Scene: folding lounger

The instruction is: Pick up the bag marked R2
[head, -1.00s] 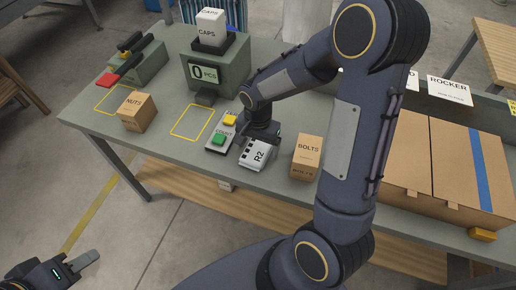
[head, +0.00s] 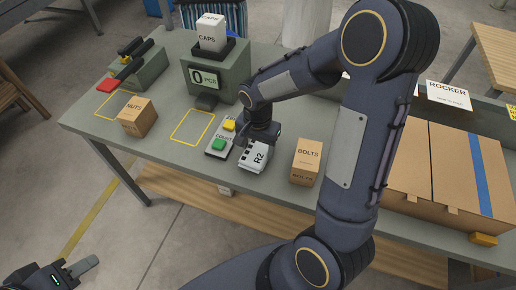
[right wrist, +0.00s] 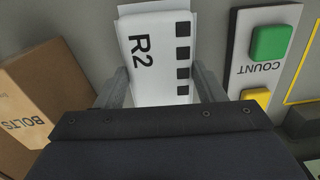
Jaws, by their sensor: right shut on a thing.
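The white bag marked R2 (head: 255,155) lies on the grey-green table, between the count button panel and the bolts box. Its R2 lettering and black squares also show in the right wrist view (right wrist: 156,60). My right gripper (right wrist: 166,85) is shut on the bag, one finger at each side; in the head view its fingers (head: 257,141) are partly hidden by the wrist. My left gripper (head: 83,266) is at the lower left, away from the table; its finger opening is not clear.
A button panel (head: 217,147) with green and yellow buttons is close left of the bag. A bolts box (head: 306,162) stands close right. A nuts box (head: 137,117), counter machine (head: 216,75) and large carton (head: 408,185) are also on the table.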

